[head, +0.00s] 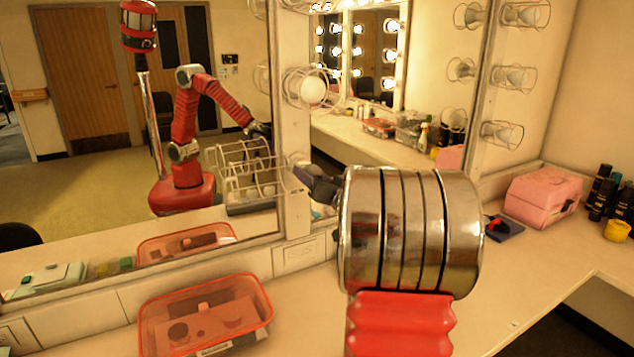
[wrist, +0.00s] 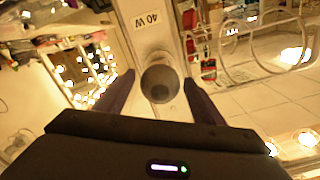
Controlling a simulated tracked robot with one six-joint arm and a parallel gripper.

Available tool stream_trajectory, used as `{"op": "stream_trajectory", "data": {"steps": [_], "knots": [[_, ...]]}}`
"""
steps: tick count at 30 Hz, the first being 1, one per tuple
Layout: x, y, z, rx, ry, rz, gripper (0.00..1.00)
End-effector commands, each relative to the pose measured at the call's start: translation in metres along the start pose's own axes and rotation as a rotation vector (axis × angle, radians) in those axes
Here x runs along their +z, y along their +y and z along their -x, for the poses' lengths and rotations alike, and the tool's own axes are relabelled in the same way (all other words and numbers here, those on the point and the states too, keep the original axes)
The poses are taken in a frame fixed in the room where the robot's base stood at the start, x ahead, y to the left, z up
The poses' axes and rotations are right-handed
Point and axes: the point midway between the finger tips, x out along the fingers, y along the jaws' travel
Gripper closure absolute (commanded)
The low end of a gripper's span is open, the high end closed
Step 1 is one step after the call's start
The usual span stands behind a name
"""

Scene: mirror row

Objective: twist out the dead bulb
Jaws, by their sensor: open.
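A dark grey round bulb (wrist: 159,84), unlit, sits on the pale post below a "40 W" label in the wrist view. It appears to be the dead bulb. My gripper (wrist: 160,97) is open, with one dark finger on each side of the bulb and visible gaps between. I cannot tell how deep the fingers reach around it. In the head view my gripper (head: 312,184) is at the post between the mirrors, partly hidden by my wrist. The bulb's place is hard to make out there.
A white globe bulb (head: 312,91) in a wire cage is higher on the post. Wire loops (wrist: 270,40) stand right of the gripper in the wrist view. An orange-rimmed bin (head: 263,302) and a pink case (head: 543,195) rest on the counter. My reflection shows in the left mirror.

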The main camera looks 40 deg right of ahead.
Motion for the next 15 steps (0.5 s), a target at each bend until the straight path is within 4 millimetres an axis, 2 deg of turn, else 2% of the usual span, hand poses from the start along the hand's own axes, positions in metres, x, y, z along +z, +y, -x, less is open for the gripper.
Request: {"op": "stream_trajectory", "data": {"steps": [6, 15], "knots": [[0.0001, 0.0000, -0.0119, -0.001, 0.000, 0.000, 0.38], [-0.0001, 0.0002, -0.0137, 0.000, 0.001, 0.000, 0.38]]}}
